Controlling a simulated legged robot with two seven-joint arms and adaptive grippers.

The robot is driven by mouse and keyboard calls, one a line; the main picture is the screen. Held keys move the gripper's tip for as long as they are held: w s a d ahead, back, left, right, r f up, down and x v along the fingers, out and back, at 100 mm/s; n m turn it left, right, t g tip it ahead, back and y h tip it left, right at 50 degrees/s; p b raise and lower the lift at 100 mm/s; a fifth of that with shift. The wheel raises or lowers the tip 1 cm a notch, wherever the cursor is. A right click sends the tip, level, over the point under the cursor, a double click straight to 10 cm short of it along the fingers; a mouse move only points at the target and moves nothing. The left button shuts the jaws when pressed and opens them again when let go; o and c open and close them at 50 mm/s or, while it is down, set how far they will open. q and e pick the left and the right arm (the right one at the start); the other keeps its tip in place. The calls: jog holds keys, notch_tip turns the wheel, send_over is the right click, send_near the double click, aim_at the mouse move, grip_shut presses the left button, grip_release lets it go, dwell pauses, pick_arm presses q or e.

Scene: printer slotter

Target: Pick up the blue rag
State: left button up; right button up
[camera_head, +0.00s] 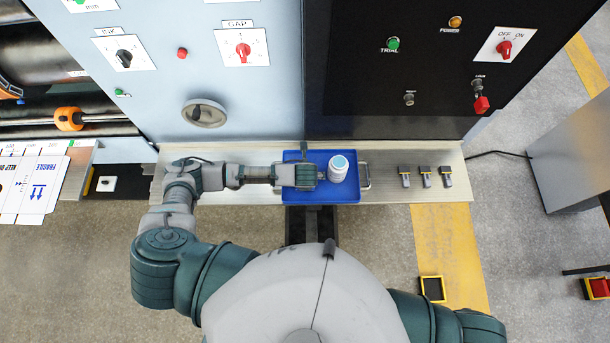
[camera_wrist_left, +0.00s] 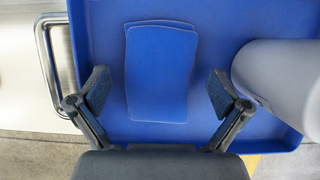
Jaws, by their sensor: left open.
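The blue rag (camera_wrist_left: 158,75) lies flat in the blue tray (camera_wrist_left: 215,25) in the left wrist view, as a stacked or folded rectangle slightly lighter than the tray. My left gripper (camera_wrist_left: 160,90) is open, one finger on each side of the rag, with nothing held. In the head view my left gripper (camera_head: 312,175) is above the left part of the tray (camera_head: 320,196) and hides the rag. The gap between fingertips and rag is hard to judge. My right arm shows only partly at the bottom right, and its gripper is out of view.
A white bottle with a light blue lid (camera_head: 338,168) stands in the tray, close to the right of my left gripper. Several small grey and yellow parts (camera_head: 425,176) lie on the metal shelf (camera_head: 390,155) to the right. The machine's control panels (camera_head: 220,70) rise behind the shelf.

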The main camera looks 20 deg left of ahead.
pick_arm(q)
jog(key=shift+f, duration=0.1)
dwell(0.3)
jog(key=c, duration=1.2)
notch_tip(320, 180, up, 4)
jog(key=shift+f, duration=0.2)
jog(key=shift+s+d+r, duration=0.2)
jog(key=shift+s+r, duration=0.05)
jog(key=shift+s, duration=0.35)
jog(key=s+d, duration=0.1)
jog(key=s, duration=0.3)
jog(key=s+d+r, duration=0.1)
jog(key=s+d, duration=0.1)
jog(key=s, duration=0.3)
jog(key=s+d+b, duration=0.1)
jog(key=s, duration=0.4)
jog(key=shift+d+r, duration=0.25)
